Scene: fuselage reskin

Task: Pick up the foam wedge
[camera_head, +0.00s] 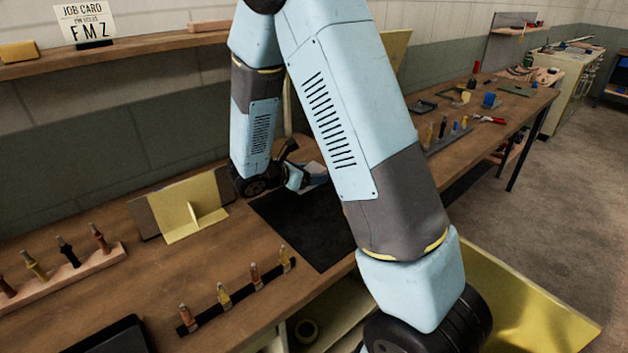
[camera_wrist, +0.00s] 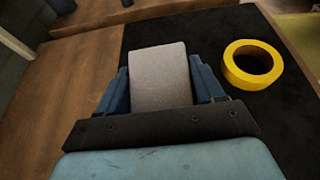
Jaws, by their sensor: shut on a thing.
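In the wrist view, a pale grey foam wedge (camera_wrist: 160,78) sits between the two blue fingers of my gripper (camera_wrist: 160,88). The fingers are shut on it from both sides. The wedge is over the black mat (camera_wrist: 222,40); I cannot tell whether it touches the mat. In the head view, my gripper (camera_head: 298,176) is low over the black mat (camera_head: 300,225), near its back edge. A light patch of the wedge (camera_head: 316,172) shows there, mostly hidden by my arm.
A yellow tape roll (camera_wrist: 251,65) lies on the mat right of the wedge. A yellow angled panel (camera_head: 190,208) stands left of the mat. A dark strip of upright fasteners (camera_head: 240,292) and a wooden rack (camera_head: 60,275) stand nearer. My arm hides the middle of the bench.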

